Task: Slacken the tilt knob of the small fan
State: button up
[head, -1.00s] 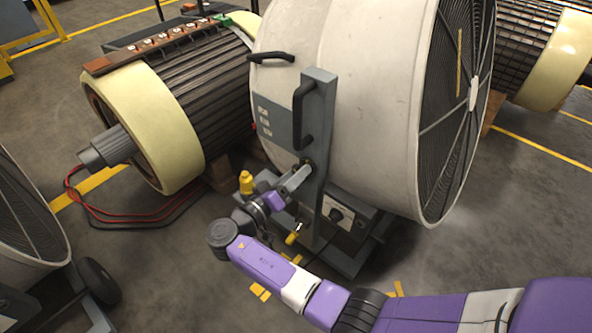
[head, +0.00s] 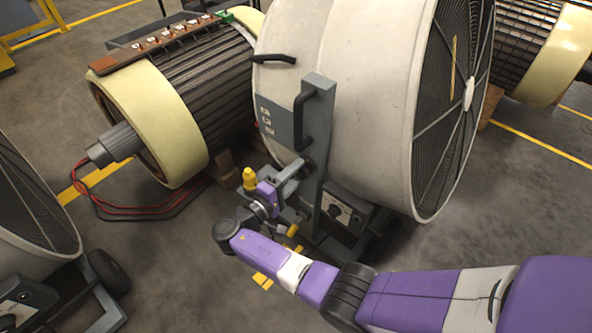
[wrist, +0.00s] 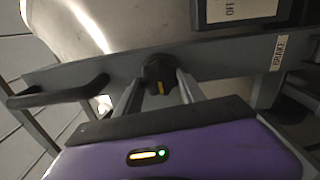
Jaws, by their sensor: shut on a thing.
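The drum fan (head: 370,90) at the centre has a pale drum, a dark grille and a grey upright bracket (head: 318,110).
A dark handle (head: 305,118) stands out from the bracket, and another (head: 273,59) from the drum. A control box (head: 340,212) sits low beside my gripper. A BRAKE label (wrist: 279,52) is on the bracket. A finned rotor (head: 185,95) and red cables (head: 130,208) lie left.

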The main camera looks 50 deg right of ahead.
jog(key=shift+a+n, duration=0.1)
jog(key=shift+n, duration=0.5)
jog(key=shift+f, duration=0.1)
jog(key=o, duration=1.4)
jog(key=shift+c, duration=0.2)
jog(key=a, duration=0.7)
jog(key=shift+a, duration=0.35)
jog(key=shift+s, duration=0.1)
